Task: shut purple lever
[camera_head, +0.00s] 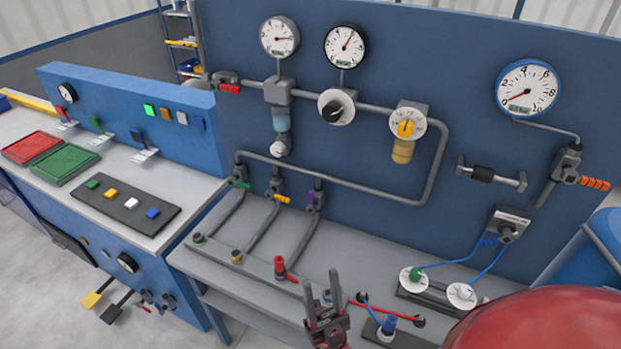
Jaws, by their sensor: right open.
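The purple lever (311,199) is on the rightmost of three small valves along the lower pipe on the blue panel. It hangs roughly downward beside its valve body, close to the pipe that runs down to the bench. My right gripper (334,286) is at the bottom centre, below the lever and apart from it. Its two fingers point up and are spread, with nothing between them. My left gripper does not show.
A green lever (241,184) and a yellow lever (282,199) sit left of the purple one. A red valve (280,268) stands on the grey bench near my gripper. Blue cables (455,262) lie to the right. A large red rounded surface (545,322) fills the lower right.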

